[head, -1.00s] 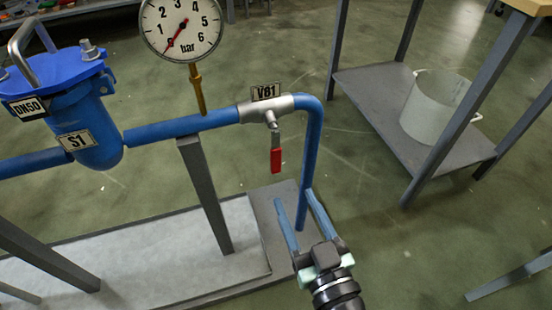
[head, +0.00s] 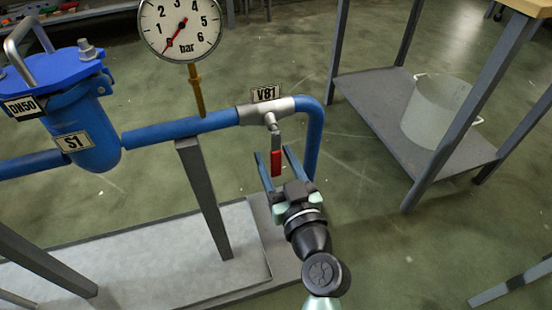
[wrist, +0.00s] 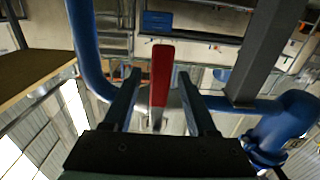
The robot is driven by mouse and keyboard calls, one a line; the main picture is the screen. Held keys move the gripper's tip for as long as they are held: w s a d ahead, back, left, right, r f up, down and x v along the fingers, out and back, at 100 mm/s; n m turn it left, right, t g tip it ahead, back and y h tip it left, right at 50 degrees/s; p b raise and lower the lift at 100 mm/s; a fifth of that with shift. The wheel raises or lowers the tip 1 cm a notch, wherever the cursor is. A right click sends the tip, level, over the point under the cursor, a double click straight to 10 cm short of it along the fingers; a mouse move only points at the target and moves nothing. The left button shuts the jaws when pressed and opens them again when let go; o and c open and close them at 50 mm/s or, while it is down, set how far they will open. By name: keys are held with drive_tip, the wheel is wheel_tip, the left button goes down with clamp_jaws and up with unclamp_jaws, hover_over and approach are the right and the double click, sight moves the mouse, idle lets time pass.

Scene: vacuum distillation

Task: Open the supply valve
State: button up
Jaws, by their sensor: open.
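The supply valve (head: 262,110) is a silver body labelled V81 on the blue pipe. Its red lever handle (head: 277,162) hangs straight down below the body. My gripper (head: 272,162) is open, and its two blue fingers stand one on each side of the handle in the head view. In the wrist view the red handle (wrist: 161,75) shows in the gap between the fingertips (wrist: 159,72), with clear space on both sides. I cannot tell how deep the handle sits between the fingers. The gripper palm hides nothing of the handle's end in the wrist view.
A pressure gauge (head: 180,25) stands on the pipe left of the valve. A blue strainer (head: 85,115) labelled S1 is further left. A grey post (head: 205,195) supports the pipe. The blue pipe (head: 314,140) bends down close right of the handle. A shelf with a white bucket (head: 437,108) is at right.

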clamp_jaws()
idle(1.3)
